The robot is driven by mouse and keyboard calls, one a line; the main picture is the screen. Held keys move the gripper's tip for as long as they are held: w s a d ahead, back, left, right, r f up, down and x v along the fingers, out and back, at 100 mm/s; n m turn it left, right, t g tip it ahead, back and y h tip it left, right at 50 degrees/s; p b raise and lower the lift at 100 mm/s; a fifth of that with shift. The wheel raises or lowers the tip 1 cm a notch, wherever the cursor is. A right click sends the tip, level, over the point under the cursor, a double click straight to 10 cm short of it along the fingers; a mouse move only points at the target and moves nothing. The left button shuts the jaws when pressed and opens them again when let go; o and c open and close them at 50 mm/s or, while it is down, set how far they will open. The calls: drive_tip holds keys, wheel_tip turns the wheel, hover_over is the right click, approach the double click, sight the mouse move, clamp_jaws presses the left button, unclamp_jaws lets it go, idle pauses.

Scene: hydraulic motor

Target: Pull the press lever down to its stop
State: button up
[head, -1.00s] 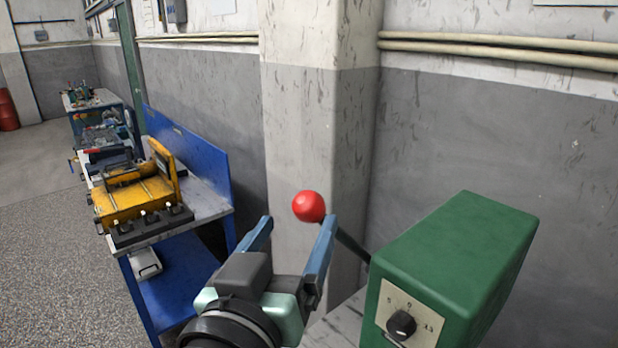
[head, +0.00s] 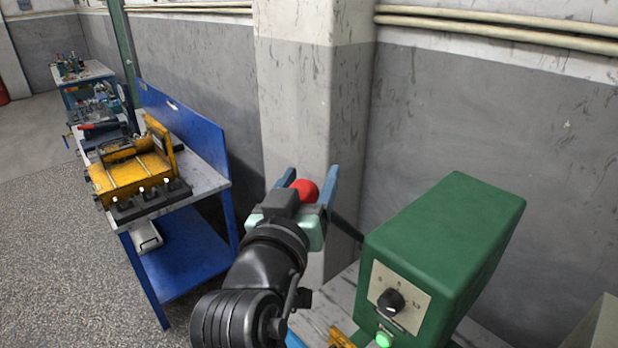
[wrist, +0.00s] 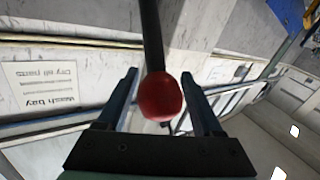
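The press lever has a red ball knob (head: 306,189) on a dark shaft (head: 346,230) that slopes up and left from beside the green press housing (head: 445,250). My gripper (head: 311,172) is open, with one blue finger on each side of the knob. In the wrist view the red knob (wrist: 160,97) sits between the two fingers (wrist: 159,73), with a narrow gap seeming to show on each side. The shaft runs away from the knob to the top of that view. The lower part of the knob is hidden behind my gripper in the head view.
A blue workbench (head: 190,262) with a yellow fixture (head: 135,175) stands at the left. A concrete pillar (head: 300,110) rises behind the lever. The housing has a black dial (head: 391,301) and a lit green button (head: 383,340). Open floor lies at the far left.

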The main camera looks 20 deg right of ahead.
clamp_jaws()
idle(0.3)
drive_tip(key=s+a+f+n+t+b, duration=0.1)
drive_tip(key=a+f+n+t+b, duration=0.2)
drive_tip(key=f+b, duration=0.5)
drive_tip(key=s+a+f+n+t+b, duration=0.1)
drive_tip(key=a+f+n+t+b, duration=0.2)
drive_tip(key=f+b, duration=0.5)
drive_tip(key=s+a+f+n+t+b, duration=0.1)
drive_tip(key=a+f+n+t+b, duration=0.2)
drive_tip(key=f+b, duration=0.6)
drive_tip(key=a+n+b, duration=0.1)
drive_tip(key=b, duration=1.6)
drive_tip(key=shift+s+a+t+y, duration=0.25)
drive_tip(key=shift+s+t+y, duration=0.05)
drive_tip(key=shift+s+y, duration=0.1)
